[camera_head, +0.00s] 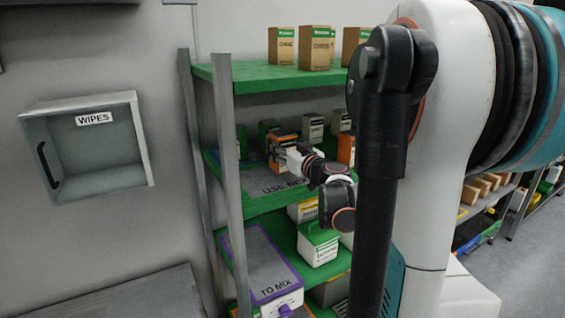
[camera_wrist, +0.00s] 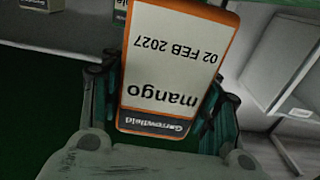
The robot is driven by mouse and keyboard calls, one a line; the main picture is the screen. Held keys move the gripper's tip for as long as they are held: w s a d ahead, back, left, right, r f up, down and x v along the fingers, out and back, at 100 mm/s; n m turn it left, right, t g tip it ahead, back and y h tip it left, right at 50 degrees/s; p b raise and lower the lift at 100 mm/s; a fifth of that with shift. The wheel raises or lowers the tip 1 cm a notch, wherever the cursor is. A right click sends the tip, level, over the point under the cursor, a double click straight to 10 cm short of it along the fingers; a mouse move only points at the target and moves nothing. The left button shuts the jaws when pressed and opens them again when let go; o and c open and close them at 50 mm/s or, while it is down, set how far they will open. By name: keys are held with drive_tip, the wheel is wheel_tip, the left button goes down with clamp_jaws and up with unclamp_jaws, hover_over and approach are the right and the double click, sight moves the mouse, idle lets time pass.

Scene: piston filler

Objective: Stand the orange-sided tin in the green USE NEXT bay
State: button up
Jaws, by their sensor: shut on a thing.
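The orange-sided tin (camera_head: 283,147) is at the middle shelf in the head view, above the back of the grey USE NEXT panel (camera_head: 258,184). In the wrist view the tin (camera_wrist: 172,62) shows a white label with orange edges, reading mango and 02 FEB 2027, upside down in the picture. My gripper (camera_head: 287,154) is shut on it, with a dark finger on either side in the wrist view (camera_wrist: 160,100). I cannot tell whether the tin's base touches the bay. My arm hides the right part of the panel.
Green and orange cartons (camera_head: 314,126) stand at the back of the middle shelf. Brown boxes (camera_head: 317,46) stand on the top shelf. A grey TO MIX bay (camera_head: 262,262) is below. A grey post (camera_head: 226,170) rises at the shelf's front left. A WIPES box (camera_head: 90,146) hangs on the wall.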

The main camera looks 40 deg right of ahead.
drive_tip(key=shift+f+b, duration=0.6)
drive_tip(key=shift+f, duration=1.2)
drive_tip(key=shift+f, duration=0.1)
drive_tip(key=o, duration=1.5)
drive_tip(key=shift+s, duration=0.1)
drive_tip(key=shift+r, duration=0.2)
drive_tip(key=p+v, duration=0.2)
drive_tip(key=v, duration=1)
drive_tip(key=shift+a, duration=0.1)
